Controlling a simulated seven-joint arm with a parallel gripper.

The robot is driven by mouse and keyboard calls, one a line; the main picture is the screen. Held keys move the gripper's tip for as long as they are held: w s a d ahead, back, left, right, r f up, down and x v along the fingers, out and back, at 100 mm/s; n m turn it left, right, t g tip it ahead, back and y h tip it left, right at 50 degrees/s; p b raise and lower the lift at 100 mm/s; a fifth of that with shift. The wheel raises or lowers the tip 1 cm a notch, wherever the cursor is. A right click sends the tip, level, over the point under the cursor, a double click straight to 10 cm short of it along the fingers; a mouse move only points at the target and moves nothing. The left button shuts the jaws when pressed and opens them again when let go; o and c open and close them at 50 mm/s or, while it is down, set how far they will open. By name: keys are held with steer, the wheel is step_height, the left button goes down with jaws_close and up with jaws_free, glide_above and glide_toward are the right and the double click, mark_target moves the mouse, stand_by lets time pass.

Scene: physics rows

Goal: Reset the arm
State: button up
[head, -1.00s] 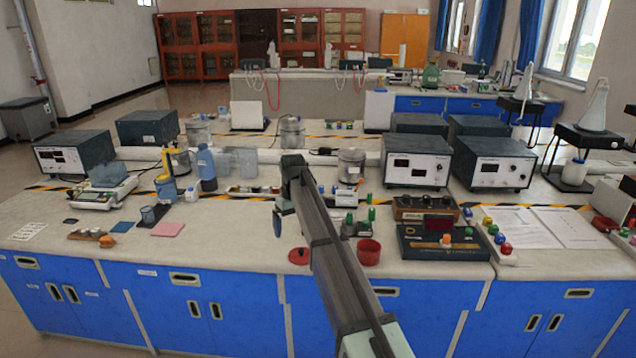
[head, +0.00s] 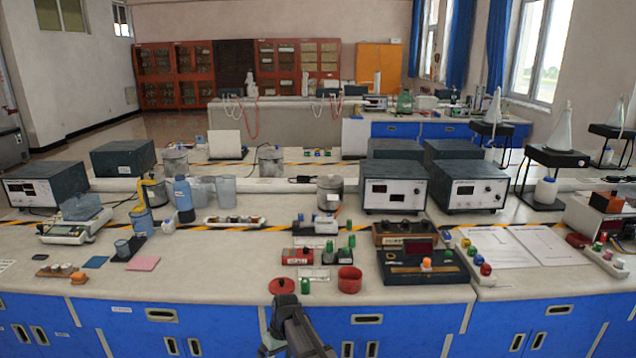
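My arm enters from the bottom edge of the head view. My gripper (head: 270,345) is low in front of the bench, below the front edge of the bench top. Its fingers are small and partly cut off by the arm and the bottom edge, so I cannot tell whether they are open or shut. No held object shows. The lab bench (head: 210,268) lies just beyond my arm.
Instrument boxes (head: 394,187) stand further back. A balance (head: 75,228) and bottles (head: 184,200) are at left. Bare bench top lies at front left.

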steer(key=s+d+f+m+g+h, duration=0.2)
steer(key=s+d+f+m, duration=0.2)
steer(key=s+d+f, duration=1.4)
steer(key=s+d+f+m+g, duration=0.1)
steer(key=s+d, duration=0.5)
steer(key=s, duration=0.6)
steer(key=s+d+f+m+g, duration=0.1)
steer(key=s+d+f+m, duration=0.2)
steer(key=s, duration=1)
steer(key=d+f, duration=0.1)
steer(key=d, duration=0.2)
steer(key=shift+s+f+g, duration=0.2)
steer(key=shift+s+g, duration=0.05)
steer(key=shift+g, duration=0.15)
